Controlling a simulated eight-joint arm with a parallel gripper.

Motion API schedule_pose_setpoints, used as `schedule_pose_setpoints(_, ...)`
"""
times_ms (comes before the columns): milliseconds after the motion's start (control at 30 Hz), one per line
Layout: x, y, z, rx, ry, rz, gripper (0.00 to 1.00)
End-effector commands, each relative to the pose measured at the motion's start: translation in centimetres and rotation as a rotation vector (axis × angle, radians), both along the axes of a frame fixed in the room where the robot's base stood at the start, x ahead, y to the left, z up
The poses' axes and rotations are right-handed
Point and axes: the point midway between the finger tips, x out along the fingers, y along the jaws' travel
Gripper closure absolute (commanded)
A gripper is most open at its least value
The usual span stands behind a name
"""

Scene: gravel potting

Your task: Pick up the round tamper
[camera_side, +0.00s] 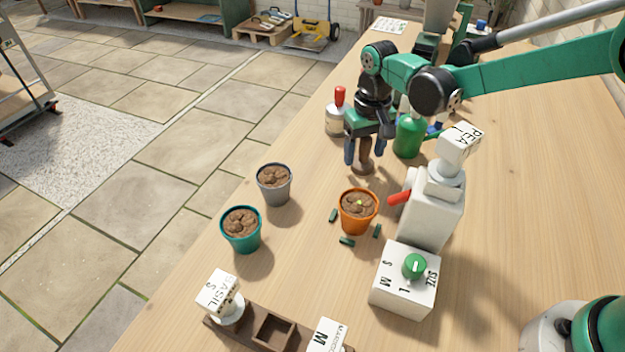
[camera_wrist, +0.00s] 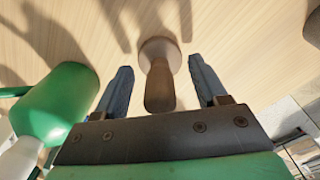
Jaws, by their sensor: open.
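The round tamper (camera_side: 363,160) is a brown wooden piece with a round foot and a narrower handle. It stands on the table below my gripper (camera_side: 368,142), which partly hides its top. In the wrist view the tamper (camera_wrist: 159,85) shows between the two blue-grey fingers of my gripper (camera_wrist: 160,68), with a gap on each side. The fingers are open and do not appear to touch it. How far down the handle they reach is hard to tell.
A green bottle (camera_side: 409,138) stands close right of the tamper, and a white bottle with a red top (camera_side: 338,116) behind left. An orange pot (camera_side: 358,212), a grey pot (camera_side: 273,186), a teal pot (camera_side: 240,230) and a white dispenser (camera_side: 432,210) stand nearer the camera.

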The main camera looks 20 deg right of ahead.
Motion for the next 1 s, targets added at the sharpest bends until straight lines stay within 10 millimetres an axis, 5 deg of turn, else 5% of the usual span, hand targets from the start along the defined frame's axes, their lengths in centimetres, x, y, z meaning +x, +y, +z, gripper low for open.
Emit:
schedule_pose_setpoints(100, 0.0, 0.0, 0.0, 0.0, 0.0, 0.0, 0.4)
schedule_pose_setpoints(300, 0.0, 0.0, 0.0, 0.0, 0.0, 0.0, 0.97)
schedule_pose_setpoints(333, 0.0, 0.0, 0.0, 0.0, 0.0, 0.0, 1.0)
schedule_pose_setpoints(767, 0.0, 0.0, 0.6, 0.0, 0.0, 0.0, 1.0)
schedule_pose_setpoints(1000, 0.0, 0.0, 4.6, 0.0, 0.0, 0.0, 1.0)
